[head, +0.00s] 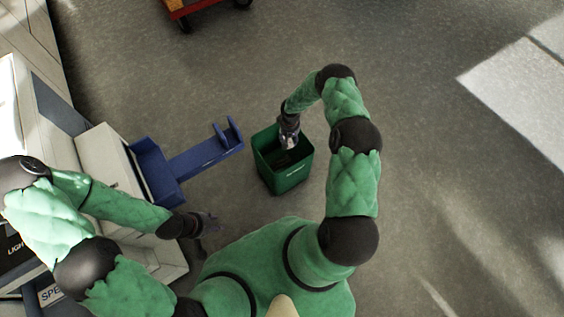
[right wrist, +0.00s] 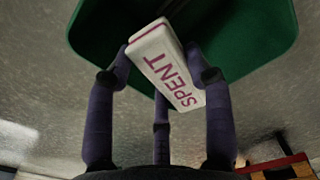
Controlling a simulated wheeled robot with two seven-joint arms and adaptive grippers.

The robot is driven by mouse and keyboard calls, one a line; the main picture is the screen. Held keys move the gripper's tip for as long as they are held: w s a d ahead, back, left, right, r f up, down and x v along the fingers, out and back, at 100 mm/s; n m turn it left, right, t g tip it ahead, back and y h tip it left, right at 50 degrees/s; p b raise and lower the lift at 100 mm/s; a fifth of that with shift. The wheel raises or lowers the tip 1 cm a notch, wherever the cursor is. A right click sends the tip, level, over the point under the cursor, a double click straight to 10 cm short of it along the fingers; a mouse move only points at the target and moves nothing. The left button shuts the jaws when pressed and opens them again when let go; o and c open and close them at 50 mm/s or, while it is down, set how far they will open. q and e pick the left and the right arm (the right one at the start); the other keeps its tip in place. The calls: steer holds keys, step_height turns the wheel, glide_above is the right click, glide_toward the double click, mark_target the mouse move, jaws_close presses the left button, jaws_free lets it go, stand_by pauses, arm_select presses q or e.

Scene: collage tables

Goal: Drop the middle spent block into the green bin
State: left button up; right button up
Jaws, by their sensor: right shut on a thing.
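The green bin (head: 286,182) stands on the floor near the middle of the head view, its mouth facing up. My right gripper (head: 289,138) hangs over the bin's mouth. In the right wrist view my right gripper (right wrist: 162,68) is shut on a white block (right wrist: 172,72) with purple "SPENT" lettering and a purple stripe. The block is tilted between the fingers, with the green bin (right wrist: 250,38) behind it. Whether it is the middle block I cannot tell. My left gripper (head: 210,224) is empty, fingers apart, low at left of centre.
A blue tray with an arm-like ledge (head: 205,158) juts from a pale cabinet (head: 105,155) toward the bin's left side. A red cart (head: 190,10) stands at the top edge. The floor right of my right arm is clear.

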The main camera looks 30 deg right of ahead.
steer(key=o, duration=1)
steer(key=shift+r, duration=0.1)
step_height(320, 180, up, 12)
steer(key=shift+f, duration=0.1)
steer(key=s+a+r+y+p, duration=0.2)
steer(key=s+a+p, duration=0.1)
steer(key=s+a, duration=0.55)
steer(key=s+a+r+y+p, duration=0.25)
steer(key=s+a, duration=0.35)
steer(key=a, duration=0.6)
steer(key=shift+m+h, duration=0.25)
steer(key=shift+m, duration=0.05)
steer(key=s+a+r, duration=0.1)
steer(key=s, duration=0.2)
steer(key=s+a+r+p, duration=0.1)
steer(key=s, duration=0.2)
steer(key=s+a+r+p, duration=0.1)
steer(key=s, duration=0.2)
steer(key=shift+r, duration=0.35)
